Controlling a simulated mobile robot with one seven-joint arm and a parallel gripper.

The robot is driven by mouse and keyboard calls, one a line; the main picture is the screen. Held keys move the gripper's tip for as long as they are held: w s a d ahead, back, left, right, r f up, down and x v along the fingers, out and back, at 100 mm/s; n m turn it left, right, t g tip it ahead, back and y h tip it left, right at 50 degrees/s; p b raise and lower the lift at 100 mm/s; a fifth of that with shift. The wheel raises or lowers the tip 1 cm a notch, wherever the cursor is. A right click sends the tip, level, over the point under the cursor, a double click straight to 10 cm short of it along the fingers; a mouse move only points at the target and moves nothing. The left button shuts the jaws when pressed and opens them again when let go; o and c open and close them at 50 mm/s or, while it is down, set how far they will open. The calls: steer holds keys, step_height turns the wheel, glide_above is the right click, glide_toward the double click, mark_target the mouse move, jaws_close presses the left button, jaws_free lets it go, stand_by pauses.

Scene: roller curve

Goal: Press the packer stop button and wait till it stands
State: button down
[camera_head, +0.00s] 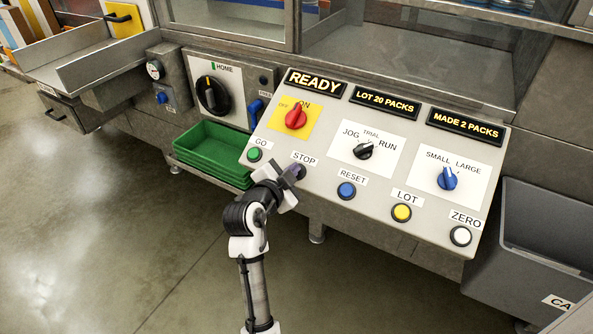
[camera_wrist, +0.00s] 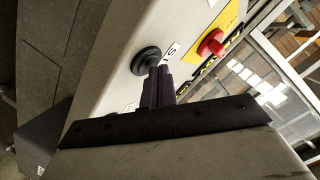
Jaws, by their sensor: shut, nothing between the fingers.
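The sloped control panel (camera_head: 318,185) carries labelled buttons and knobs. The stop button (camera_wrist: 147,60) is a round black button; in the head view most of it is hidden behind my fingers, under the STOP label (camera_head: 304,158). My gripper (camera_head: 293,172) is shut and empty, with its fingertips at the stop button. In the wrist view the dark fingers (camera_wrist: 160,85) reach the button's lower edge; I cannot tell whether they touch it. The left display (camera_head: 314,82) reads READY. The other displays read LOT 20 PACKS (camera_head: 386,103) and MADE 2 PACKS (camera_head: 465,127).
The green GO button (camera_head: 254,155) is just left of my gripper, the blue RESET button (camera_head: 347,190) to its right. The red OFF/ON knob (camera_head: 296,117) is above. Green trays (camera_head: 213,147) stand at left, a grey bin (camera_head: 545,225) at right. The floor in front is clear.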

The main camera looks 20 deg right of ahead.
stand_by(0.4)
steer(key=shift+s+a+r+p, duration=0.15)
steer(key=shift+r+p, duration=0.05)
steer(key=shift+r, duration=0.15)
steer(key=shift+s+a+r+p, duration=0.1)
steer(key=shift+a+r+p, duration=0.1)
steer(key=shift+r, duration=0.1)
steer(key=shift+r, duration=0.1)
steer(key=r+p, duration=0.1)
steer(key=s+a+r, duration=0.1)
steer(key=r+p, duration=0.1)
steer(key=r, duration=0.1)
steer(key=shift+s+a+p, duration=0.25)
steer(key=shift+a+p, duration=0.05)
steer(key=shift+a, duration=0.1)
steer(key=shift+r, duration=0.1)
stand_by(0.4)
